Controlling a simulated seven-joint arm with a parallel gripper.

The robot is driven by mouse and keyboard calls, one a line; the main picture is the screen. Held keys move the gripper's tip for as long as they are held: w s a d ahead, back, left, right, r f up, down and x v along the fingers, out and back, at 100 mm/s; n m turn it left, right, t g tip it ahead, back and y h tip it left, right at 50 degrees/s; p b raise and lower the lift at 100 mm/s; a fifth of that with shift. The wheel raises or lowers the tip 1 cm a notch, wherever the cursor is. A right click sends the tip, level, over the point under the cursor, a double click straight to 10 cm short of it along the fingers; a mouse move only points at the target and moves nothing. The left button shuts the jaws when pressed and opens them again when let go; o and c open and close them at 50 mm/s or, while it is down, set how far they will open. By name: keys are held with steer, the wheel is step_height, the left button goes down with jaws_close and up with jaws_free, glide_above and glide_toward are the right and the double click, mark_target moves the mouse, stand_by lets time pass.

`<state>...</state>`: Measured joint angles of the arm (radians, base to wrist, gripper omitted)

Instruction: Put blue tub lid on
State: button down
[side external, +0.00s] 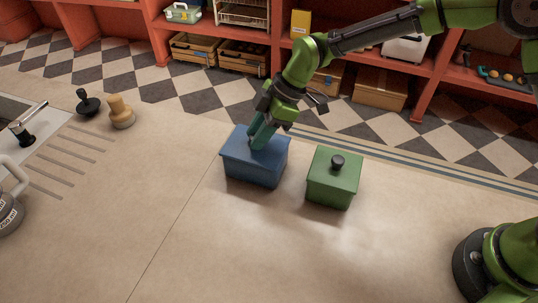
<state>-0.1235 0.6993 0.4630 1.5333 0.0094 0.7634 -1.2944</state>
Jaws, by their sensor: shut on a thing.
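The blue tub (252,171) stands upright on the beige counter, near the middle of the side external view. Its blue lid (238,143) lies over the tub's top. I cannot tell from here whether the lid is fully seated. My gripper (257,144) points down onto the top of the lid near its middle. It is shut, and its teal fingers hide the lid's knob, which they appear to grip.
A green tub (333,187) with a dark knob stands close to the right of the blue tub. A tan stamp-like tool (121,112) and a black one (87,103) stand far left. The front counter is clear. Orange shelving stands beyond the floor.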

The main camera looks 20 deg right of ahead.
steer(key=shift+f, duration=0.1)
stand_by(0.3)
steer(key=shift+c, duration=1.7)
jaws_free()
steer(key=shift+r, duration=3.5)
